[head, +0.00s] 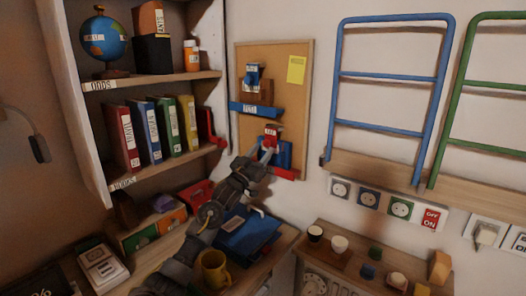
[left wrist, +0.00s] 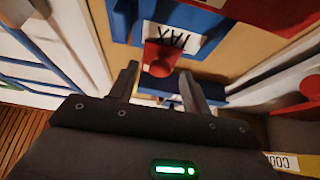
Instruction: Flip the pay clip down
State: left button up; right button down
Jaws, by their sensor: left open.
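A cork board (head: 305,100) hangs on the wall with several red and blue clip-like pieces. A red piece with a white label (head: 271,132) is at its lower part, beside a blue piece (head: 285,154). My left gripper (head: 266,150) is in front of these. In the left wrist view its two fingers (left wrist: 160,86) are apart, with a red piece (left wrist: 160,58) showing just beyond the gap. A white label (left wrist: 176,38) with dark upside-down letters, perhaps TAX, is by the red piece. I cannot make out a label reading pay. My right gripper is out of view.
A blue bar (head: 257,109) and a yellow note (head: 296,69) are higher on the board. Shelves with binders (head: 145,130) stand left. A yellow mug (head: 215,270) is below my left arm. A small cabinet (head: 330,268) with cups stands right.

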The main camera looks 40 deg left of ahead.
pick_arm(q)
jog(key=v, duration=0.6)
jog(key=shift+b, duration=0.4)
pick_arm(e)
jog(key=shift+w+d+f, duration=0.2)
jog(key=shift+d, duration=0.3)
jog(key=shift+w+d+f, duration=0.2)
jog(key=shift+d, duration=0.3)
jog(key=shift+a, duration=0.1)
